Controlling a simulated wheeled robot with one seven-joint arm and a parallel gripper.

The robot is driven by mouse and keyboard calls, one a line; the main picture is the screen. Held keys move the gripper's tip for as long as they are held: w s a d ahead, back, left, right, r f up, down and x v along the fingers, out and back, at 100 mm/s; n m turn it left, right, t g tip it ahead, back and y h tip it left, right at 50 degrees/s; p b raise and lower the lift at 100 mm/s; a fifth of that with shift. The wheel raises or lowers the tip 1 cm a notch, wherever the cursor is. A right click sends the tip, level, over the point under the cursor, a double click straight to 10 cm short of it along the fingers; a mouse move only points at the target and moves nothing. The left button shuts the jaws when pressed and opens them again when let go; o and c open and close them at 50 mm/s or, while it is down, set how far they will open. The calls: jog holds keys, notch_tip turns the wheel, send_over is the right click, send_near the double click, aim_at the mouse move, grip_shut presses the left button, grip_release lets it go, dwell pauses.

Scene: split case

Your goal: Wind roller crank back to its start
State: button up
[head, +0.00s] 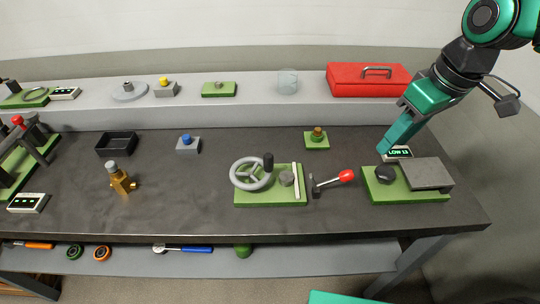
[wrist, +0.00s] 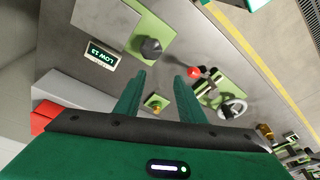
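I cannot tell for sure which fixture is the roller crank. A grey handwheel (head: 251,174) with an upright black handle (head: 268,161) sits on a green base in the middle of the bench; the wheel also shows in the wrist view (wrist: 232,108). At the far left, a green-based fixture with a red ball knob (head: 18,120) and dark bars is cut off by the picture edge. My gripper (head: 384,150) is above the back right of the bench, left of the LOW 13 display (head: 400,153). In the wrist view its fingers (wrist: 160,76) are apart with nothing held.
A black knob (head: 385,174) and grey block (head: 429,173) share a green base near my gripper. A brass valve (head: 121,180) and black tray (head: 117,144) stand left. A red toolbox (head: 367,79) is on the back shelf.

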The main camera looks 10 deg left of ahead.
jog(key=s+a+r+n+y, duration=0.1)
jog(key=a+n, duration=0.4)
jog(key=a, duration=0.8)
jog(key=n+g+y, duration=0.1)
jog(key=n, duration=0.3)
send_near(271, 155)
jog(key=shift+m, duration=0.3)
jog(key=x, duration=1.1)
jog(key=shift+s, duration=0.1)
grip_shut()
